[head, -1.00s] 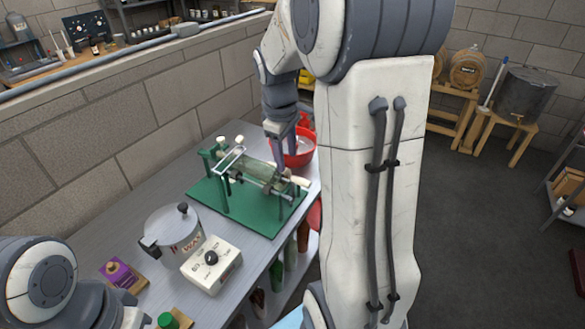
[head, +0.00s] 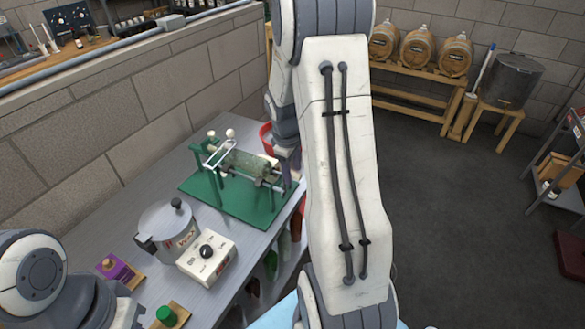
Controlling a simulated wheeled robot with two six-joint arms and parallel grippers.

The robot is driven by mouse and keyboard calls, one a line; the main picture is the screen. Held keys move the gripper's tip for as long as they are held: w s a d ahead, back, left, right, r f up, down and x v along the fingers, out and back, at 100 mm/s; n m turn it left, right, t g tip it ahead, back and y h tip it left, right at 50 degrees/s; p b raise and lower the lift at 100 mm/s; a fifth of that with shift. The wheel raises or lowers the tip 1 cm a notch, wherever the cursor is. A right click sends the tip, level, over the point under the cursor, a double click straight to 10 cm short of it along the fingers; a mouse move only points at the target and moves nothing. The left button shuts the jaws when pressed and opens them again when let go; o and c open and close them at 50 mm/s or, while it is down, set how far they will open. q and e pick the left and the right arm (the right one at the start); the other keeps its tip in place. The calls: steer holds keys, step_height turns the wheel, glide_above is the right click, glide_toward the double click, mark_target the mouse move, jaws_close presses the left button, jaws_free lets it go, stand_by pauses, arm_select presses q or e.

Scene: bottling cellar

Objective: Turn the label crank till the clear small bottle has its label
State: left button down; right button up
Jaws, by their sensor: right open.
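The labelling machine (head: 225,205) has a green base and uprights and stands on the grey bench. A see-through, greenish-looking bottle (head: 243,162) lies across its rollers; I cannot make out a label on it. The crank at the machine's right end is mostly hidden by my right arm. My right gripper (head: 287,172) points down at that end, open, with its fingers partly hidden; I cannot tell whether it touches the crank. My left arm shows at the bottom left, but its gripper does not show.
A pot (head: 167,228) and a white control box (head: 207,258) stand left of the machine. A red bowl (head: 267,137) sits behind it, partly covered. A purple box (head: 115,268) and a green-capped item (head: 167,316) are at the front left. Bottles hang below the bench edge.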

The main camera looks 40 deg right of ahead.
jaws_close()
stand_by(1.4)
